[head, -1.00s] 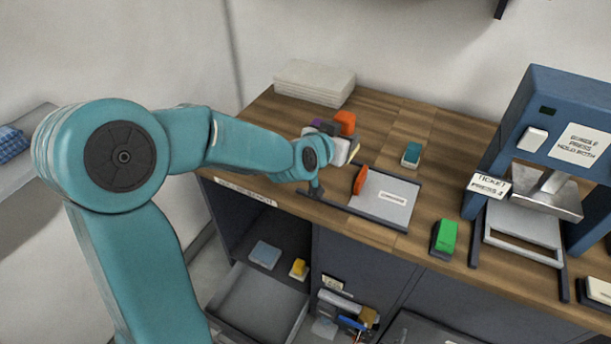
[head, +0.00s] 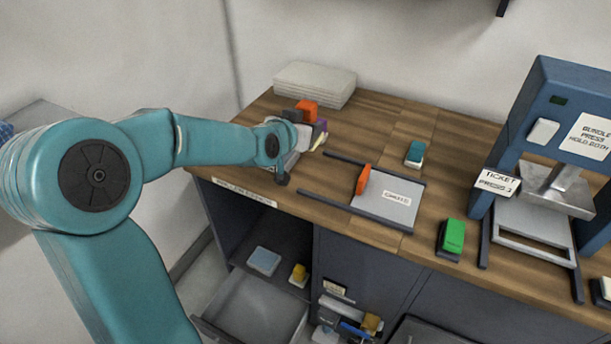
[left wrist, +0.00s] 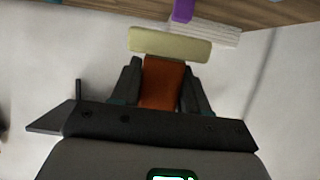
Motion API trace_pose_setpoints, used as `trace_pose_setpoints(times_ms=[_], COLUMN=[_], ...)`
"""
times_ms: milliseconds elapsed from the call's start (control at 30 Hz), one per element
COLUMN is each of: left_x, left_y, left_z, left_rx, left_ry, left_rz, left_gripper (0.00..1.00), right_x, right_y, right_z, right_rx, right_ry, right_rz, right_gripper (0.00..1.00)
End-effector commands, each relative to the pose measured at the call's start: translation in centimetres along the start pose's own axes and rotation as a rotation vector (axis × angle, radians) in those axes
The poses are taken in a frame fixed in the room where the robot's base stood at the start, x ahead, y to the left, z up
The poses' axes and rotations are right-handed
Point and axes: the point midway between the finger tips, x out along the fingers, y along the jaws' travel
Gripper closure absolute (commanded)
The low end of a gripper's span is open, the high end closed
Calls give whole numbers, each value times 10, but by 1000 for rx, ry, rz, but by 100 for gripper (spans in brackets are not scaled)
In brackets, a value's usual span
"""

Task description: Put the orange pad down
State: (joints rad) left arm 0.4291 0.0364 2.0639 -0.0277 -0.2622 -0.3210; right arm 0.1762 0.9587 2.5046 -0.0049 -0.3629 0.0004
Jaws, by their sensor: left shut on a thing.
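My left gripper (head: 302,136) is over the back left part of the wooden counter (head: 385,124). It is shut on the orange pad (head: 307,108). In the left wrist view the fingers (left wrist: 162,86) close on its orange body (left wrist: 163,82), with a pale cream strip (left wrist: 170,45) across its far end. In the head view the gripper hides part of it, and I cannot tell whether it touches the counter. A purple block (head: 319,127) shows just right of it and also at the top of the left wrist view (left wrist: 183,10). My right gripper is not in view.
A white paper stack (head: 315,82) stands behind the gripper. An open drawer (head: 255,305) is below.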

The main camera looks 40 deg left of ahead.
Motion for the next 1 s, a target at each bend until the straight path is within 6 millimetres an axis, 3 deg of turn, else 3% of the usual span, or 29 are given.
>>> trace_pose_setpoints(times_ms=[33, 200, 433, 600, 1000], left_x=[7, 22, 31, 42, 44], left_y=[0, 0, 0, 0, 0], left_z=[18, 54, 76, 102, 108], left_rx=[0, -1, 0, -1, 0], left_ry=[-5, -4, -1, -1, 2], left_rz=[1, 1, 1, 1, 1], left_gripper=[92, 92, 92, 92, 92], right_x=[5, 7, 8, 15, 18], right_y=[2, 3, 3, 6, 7], right_z=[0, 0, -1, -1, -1], right_rx=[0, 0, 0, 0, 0], right_ry=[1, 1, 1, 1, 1], right_rz=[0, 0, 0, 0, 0], right_gripper=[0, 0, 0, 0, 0])
